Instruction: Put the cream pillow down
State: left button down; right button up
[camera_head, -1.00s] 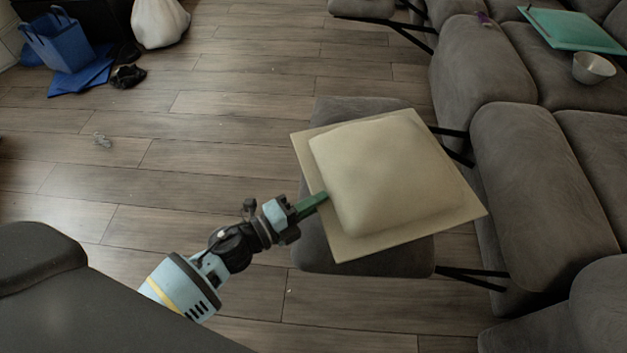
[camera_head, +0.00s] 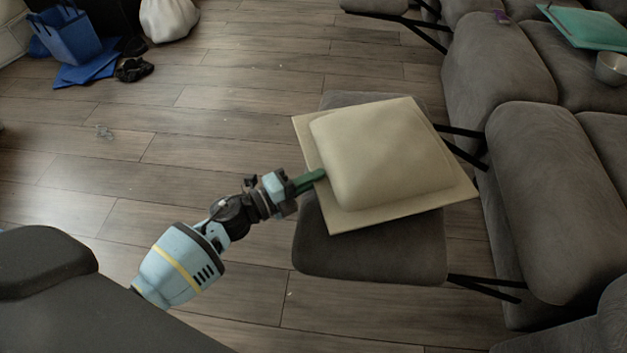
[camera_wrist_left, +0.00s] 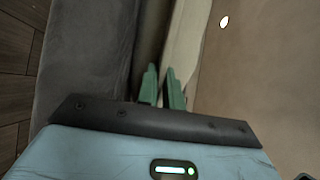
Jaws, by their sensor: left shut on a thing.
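The cream pillow (camera_head: 385,155) is square with a flat border and a puffed middle. In the head view it lies over the grey seat (camera_head: 365,255), covering most of it. Whether it rests fully on the seat I cannot tell. My left gripper (camera_head: 318,177) is shut on the pillow's left border. In the left wrist view the green fingers (camera_wrist_left: 162,88) are close together at the pillow's pale edge (camera_wrist_left: 183,45). My right gripper is in neither view.
A blue bag (camera_head: 68,38) and a white sack (camera_head: 168,18) stand at the far left. The wooden floor (camera_head: 190,130) between is mostly clear.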

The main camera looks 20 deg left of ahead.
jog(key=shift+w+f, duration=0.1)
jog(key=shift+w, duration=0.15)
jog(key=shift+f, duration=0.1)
pick_arm(q)
jog(key=c, duration=2)
grip_release()
jog(key=shift+f, duration=0.2)
jog(key=o, duration=0.5)
jog(key=shift+c, duration=0.2)
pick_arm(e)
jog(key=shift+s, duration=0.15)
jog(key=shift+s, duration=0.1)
